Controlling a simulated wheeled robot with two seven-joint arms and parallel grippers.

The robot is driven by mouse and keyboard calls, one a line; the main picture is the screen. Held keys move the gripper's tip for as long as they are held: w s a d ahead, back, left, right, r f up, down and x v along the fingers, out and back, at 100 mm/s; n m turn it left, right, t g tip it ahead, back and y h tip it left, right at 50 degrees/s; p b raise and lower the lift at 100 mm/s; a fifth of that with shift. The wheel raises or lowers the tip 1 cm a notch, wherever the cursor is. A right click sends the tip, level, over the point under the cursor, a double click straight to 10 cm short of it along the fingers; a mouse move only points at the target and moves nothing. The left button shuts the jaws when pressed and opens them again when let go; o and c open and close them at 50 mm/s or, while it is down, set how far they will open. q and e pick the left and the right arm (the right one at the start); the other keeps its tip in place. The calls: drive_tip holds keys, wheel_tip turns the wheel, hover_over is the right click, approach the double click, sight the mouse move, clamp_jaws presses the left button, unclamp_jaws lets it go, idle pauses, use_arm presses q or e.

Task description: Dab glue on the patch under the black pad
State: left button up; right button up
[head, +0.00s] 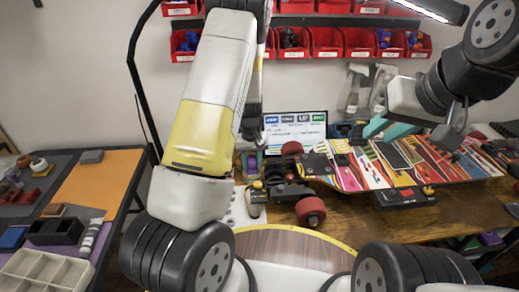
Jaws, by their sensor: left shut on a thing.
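The skateboard deck (345,174) lies across the bench, covered in bright coloured strips. My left gripper (251,134) is mostly hidden behind my own arm, pointing down left of the board. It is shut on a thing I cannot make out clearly. My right gripper (452,126) hangs over the right half of the board, apart from the pad; its finger gap is not clear. I cannot identify a glue bottle.
Red bins (325,42) line the back wall. A labelled white panel (296,127) stands behind the board. A black box (404,197) is at the board's front edge. Red wheels (311,211) and a truck are at its left end. A side table with an orange mat (98,178) is at left.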

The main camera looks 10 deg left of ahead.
sight(252, 158)
use_arm(q)
drive_tip(key=shift+f, duration=0.45)
idle(1.1)
drive_tip(key=shift+r, duration=3.55)
